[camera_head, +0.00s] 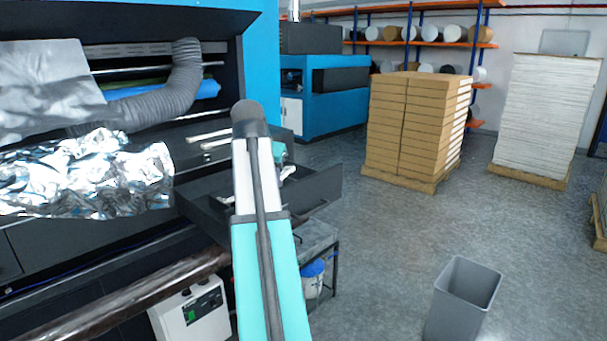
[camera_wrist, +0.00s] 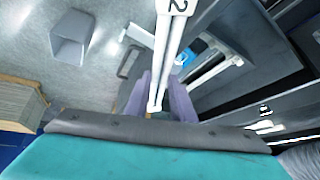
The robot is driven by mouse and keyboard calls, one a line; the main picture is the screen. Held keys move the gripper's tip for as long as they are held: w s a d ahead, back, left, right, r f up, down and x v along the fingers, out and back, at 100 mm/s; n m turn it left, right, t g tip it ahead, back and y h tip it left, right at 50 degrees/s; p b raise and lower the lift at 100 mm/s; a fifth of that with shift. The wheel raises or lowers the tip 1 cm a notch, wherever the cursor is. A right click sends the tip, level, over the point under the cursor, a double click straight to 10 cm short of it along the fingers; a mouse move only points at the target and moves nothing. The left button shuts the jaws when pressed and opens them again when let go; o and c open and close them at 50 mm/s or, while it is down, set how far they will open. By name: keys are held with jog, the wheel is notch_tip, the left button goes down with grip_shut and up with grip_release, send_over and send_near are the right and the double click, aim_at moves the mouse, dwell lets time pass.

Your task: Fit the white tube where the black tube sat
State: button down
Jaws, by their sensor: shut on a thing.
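A white tube (camera_wrist: 168,48) marked with a "2" is held in my gripper (camera_wrist: 160,88), between its two purple-grey fingers in the wrist view. In the head view my arm hides most of the gripper; a teal part of it (camera_head: 279,153) shows over the open dark drawer (camera_head: 325,186). Another pale tube-like piece (camera_wrist: 214,73) lies in the drawer area beside my gripper in the wrist view. I cannot make out a black tube for certain, nor the place where it sat.
The large machine with crumpled foil (camera_head: 85,178) and a grey hose (camera_head: 165,97) stands at left. A dark shiny roll (camera_head: 130,297) crosses the lower left. A grey bin (camera_head: 463,300) stands on the floor at right. Stacked cartons (camera_head: 415,130) stand behind; the floor between is clear.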

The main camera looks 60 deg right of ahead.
jog(key=w+a+f+n+t+y, duration=0.1)
jog(key=w+a+f+n, duration=0.15)
jog(key=w+a, duration=0.75)
jog(key=w+a+f+n+t+y, duration=0.1)
jog(key=w+a+n+t, duration=0.15)
jog(key=w+a, duration=0.75)
jog(key=w+a+f+n+y, duration=0.1)
jog(key=w+a+f+n, duration=0.1)
jog(key=a, duration=0.9)
jog(key=w+a+f+n+t+y+b, duration=0.1)
jog(key=w+a+n, duration=0.1)
jog(key=a, duration=1)
jog(key=w+a+f+n+y, duration=0.1)
jog(key=a+n, duration=0.3)
jog(key=a, duration=0.7)
jog(key=shift+w+a+f+y+b, duration=0.3)
jog(key=shift+w+a+f+b, duration=0.1)
jog(key=shift+w+f, duration=0.45)
jog(key=shift+a+n, duration=0.1)
jog(key=shift+n, duration=0.2)
